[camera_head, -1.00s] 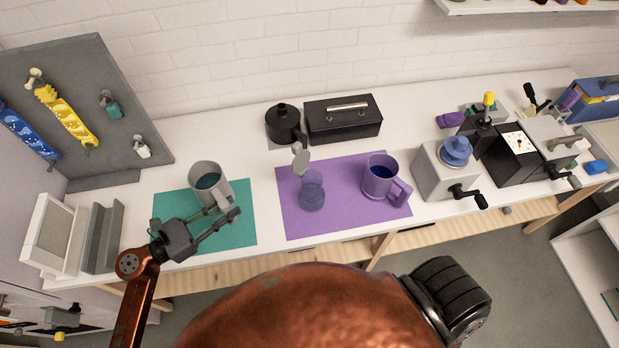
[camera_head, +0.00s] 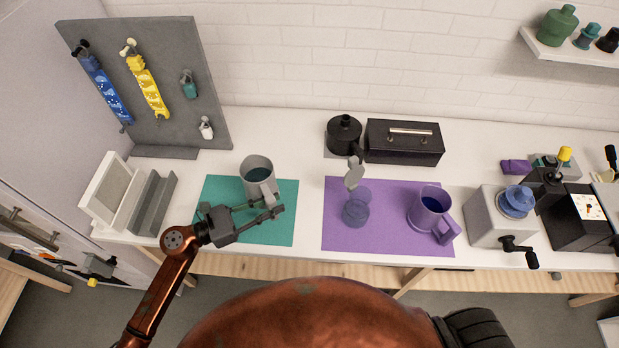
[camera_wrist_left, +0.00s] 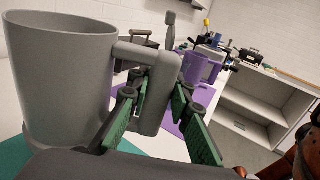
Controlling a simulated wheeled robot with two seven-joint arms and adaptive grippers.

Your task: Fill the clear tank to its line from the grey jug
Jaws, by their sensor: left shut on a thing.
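The grey jug (camera_head: 256,180) holds dark liquid and appears upright at the back of the teal mat. I cannot tell whether it touches the mat. My left gripper (camera_head: 268,203) is shut on the jug's handle, which faces it. The left wrist view shows the jug's body (camera_wrist_left: 62,75) large at left and the handle (camera_wrist_left: 158,95) between the green-sided fingers. The clear tank (camera_head: 356,210) stands on the purple mat to the right, with a bluish tint low down. Its line is too small to make out. My right gripper is in neither view.
A purple jug (camera_head: 428,212) with blue liquid stands right of the tank. A grey paddle-shaped piece (camera_head: 354,174) rises just behind the tank. A black box (camera_head: 404,142) and a black canister (camera_head: 344,135) stand at the back. A crank machine (camera_head: 497,218) is further right.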

